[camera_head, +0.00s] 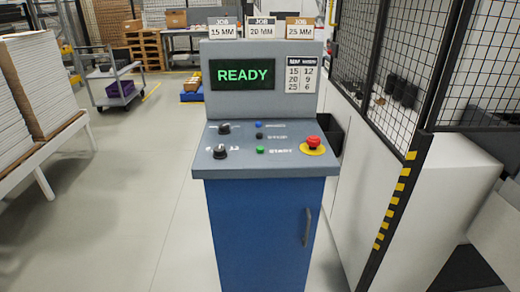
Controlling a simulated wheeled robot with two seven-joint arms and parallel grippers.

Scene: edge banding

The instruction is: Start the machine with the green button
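The machine's control console (265,215) stands upright in the middle of the head view, with a blue cabinet and a grey sloped panel. The green button (260,150) sits on the lower middle of the panel, beside a white label that seems to read START. The screen (243,74) shows READY in green letters. A red mushroom button (313,142) on a yellow base is to the right of the green one. Black knobs (220,151) are on the panel's left. Neither of my grippers is in view.
A blue button (258,125) and a dark button (259,136) lie above the green one. A black mesh fence (405,60) and white housing (435,220) stand at right. Stacked boards (35,80) and a cart (112,85) are at left. Floor left of the console is clear.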

